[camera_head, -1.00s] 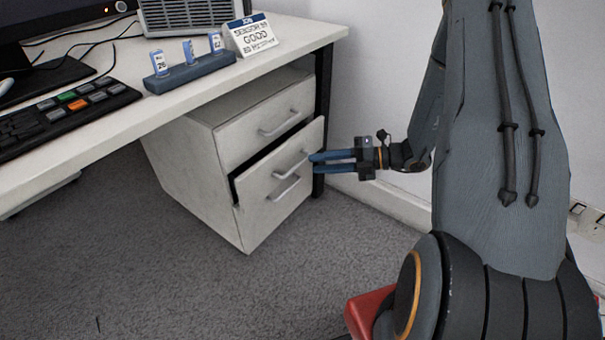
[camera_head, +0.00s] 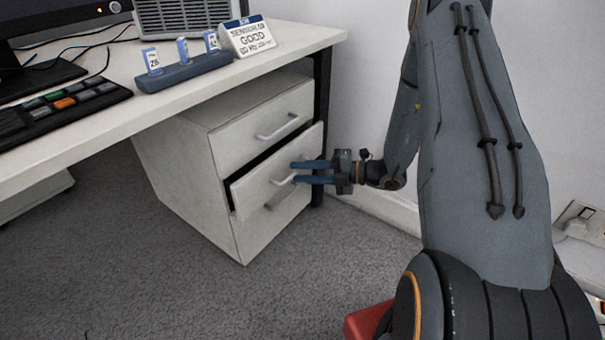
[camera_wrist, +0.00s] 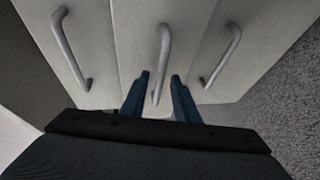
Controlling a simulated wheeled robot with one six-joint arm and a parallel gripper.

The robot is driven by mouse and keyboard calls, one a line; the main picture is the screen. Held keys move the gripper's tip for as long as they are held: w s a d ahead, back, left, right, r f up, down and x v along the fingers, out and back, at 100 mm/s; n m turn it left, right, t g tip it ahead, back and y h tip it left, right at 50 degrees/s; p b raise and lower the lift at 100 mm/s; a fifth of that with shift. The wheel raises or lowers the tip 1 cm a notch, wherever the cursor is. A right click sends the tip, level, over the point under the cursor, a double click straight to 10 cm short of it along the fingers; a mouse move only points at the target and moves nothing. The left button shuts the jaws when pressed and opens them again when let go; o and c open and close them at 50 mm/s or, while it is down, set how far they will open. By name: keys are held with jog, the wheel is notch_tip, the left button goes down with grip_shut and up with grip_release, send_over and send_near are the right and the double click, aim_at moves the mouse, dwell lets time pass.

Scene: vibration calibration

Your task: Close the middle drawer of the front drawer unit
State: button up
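The front drawer unit (camera_head: 187,180) stands under the desk. Its middle drawer (camera_head: 252,187) sticks out a little, with a dark gap behind its front. The drawers above and below look shut. My gripper (camera_head: 294,172) is open at the middle drawer's handle, coming from the right. In the wrist view, the middle handle (camera_wrist: 164,45) runs down between the two blue fingers of my gripper (camera_wrist: 161,82), with space beside it. The fingertips are close to the drawer front; I cannot tell whether they touch it.
The desk (camera_head: 195,88) overhangs the unit and holds a keypad (camera_head: 60,108), a blue holder (camera_head: 185,74) and a sign (camera_head: 247,37). A dark desk leg (camera_head: 321,120) and the wall (camera_head: 375,70) are close on the right. The carpet (camera_head: 320,255) in front is clear.

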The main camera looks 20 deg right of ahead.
aim_at(288, 166)
jog(key=shift+c, duration=0.5)
grip_shut()
jog(key=w+a, duration=0.2)
jog(key=w, duration=0.1)
jog(key=shift+a, duration=0.1)
jog(key=shift+w+a, duration=0.1)
jog(key=shift+w, duration=0.2)
jog(key=shift+o, duration=0.5)
grip_release()
jog(key=shift+a, duration=0.2)
